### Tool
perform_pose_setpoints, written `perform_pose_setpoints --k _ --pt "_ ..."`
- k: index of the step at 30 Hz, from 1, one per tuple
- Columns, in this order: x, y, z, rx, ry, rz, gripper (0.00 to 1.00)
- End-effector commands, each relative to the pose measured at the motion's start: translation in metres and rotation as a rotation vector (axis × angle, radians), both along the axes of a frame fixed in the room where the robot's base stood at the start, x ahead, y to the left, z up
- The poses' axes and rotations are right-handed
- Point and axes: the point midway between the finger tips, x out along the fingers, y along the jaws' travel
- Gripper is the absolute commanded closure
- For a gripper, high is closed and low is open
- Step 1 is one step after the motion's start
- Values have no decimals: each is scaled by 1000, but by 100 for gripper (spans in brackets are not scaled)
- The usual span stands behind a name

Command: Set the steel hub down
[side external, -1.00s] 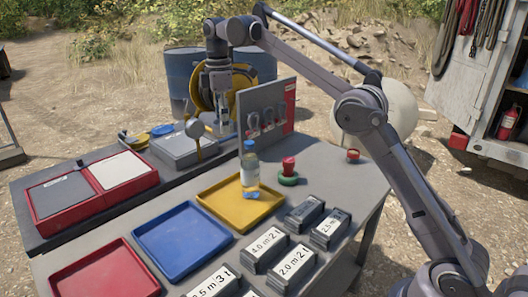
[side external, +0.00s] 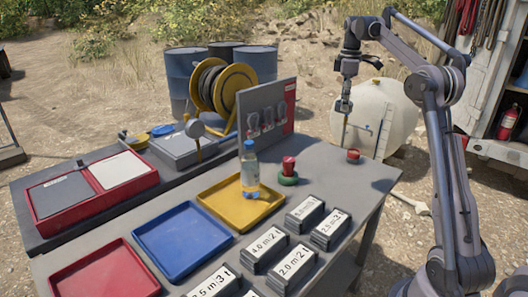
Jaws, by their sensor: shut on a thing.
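My gripper (side external: 345,106) is high at the right back of the workbench, pointing down, with the white tank behind it. It is shut. A thin, tan, upright piece (side external: 346,132) shows just below the fingers. It is too small to tell whether this is part of the steel hub, and I cannot make out the hub's shape. The gripper is clear of the grey bench top (side external: 325,165).
A red button on a green base (side external: 288,170) and a small red item (side external: 353,155) stand on the bench. A bottle (side external: 249,170) stands at the yellow tray (side external: 228,212). Blue (side external: 180,240) and red (side external: 105,275) trays and several labelled dark blocks (side external: 330,230) lie in front.

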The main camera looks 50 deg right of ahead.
Motion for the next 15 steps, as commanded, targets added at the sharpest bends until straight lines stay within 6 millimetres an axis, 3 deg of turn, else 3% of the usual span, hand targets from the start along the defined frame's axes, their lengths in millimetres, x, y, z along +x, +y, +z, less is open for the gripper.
perform_pose_setpoints --k 3,10,15 --pt "-29 -27 0 1 -1 -54 95" --pt "-69 -58 0 0 0 -123 95" --pt "-72 -60 -18 1 -1 -126 95"
